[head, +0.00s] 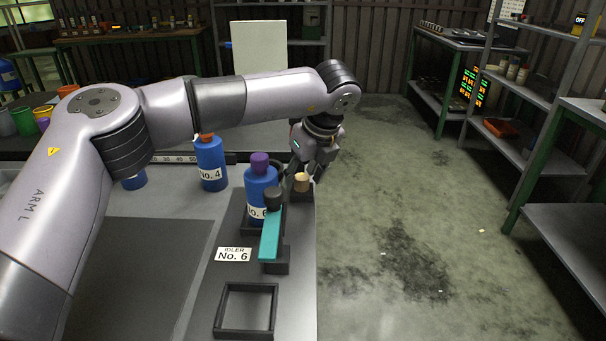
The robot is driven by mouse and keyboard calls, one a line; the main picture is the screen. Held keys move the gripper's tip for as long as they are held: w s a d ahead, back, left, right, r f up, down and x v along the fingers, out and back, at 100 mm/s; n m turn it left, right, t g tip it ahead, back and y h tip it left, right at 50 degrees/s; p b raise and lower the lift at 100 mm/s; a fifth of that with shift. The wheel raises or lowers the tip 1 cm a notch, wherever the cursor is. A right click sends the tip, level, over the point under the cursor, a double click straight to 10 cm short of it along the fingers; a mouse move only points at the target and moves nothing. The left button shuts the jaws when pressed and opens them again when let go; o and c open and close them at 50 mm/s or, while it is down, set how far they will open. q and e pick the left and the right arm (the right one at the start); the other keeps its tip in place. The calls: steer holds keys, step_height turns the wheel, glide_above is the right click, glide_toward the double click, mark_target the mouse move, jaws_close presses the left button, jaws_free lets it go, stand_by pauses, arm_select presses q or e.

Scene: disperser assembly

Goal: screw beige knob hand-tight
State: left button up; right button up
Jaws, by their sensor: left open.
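The beige knob (301,183) sits upright on a small dark block at the right edge of the bench. My left gripper (302,170) points down right at the knob, with its fingers open. Its fingers partly overlap the knob's top in the picture; I cannot tell whether they touch it. A blue bottle (261,188) with a purple cap and a No. 6 label stands in a dark holder to the left of the knob. A teal lever (270,235) with a dark round hub lies in front of that bottle. My right gripper is not in view.
A blue No. 4 bottle (211,165) stands further back left. My left arm spans the bench. Open floor lies to the right, with shelves (555,215) beyond.

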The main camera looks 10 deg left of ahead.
arm_select(q)
steer(key=shift+c, duration=0.6)
jaws_close()
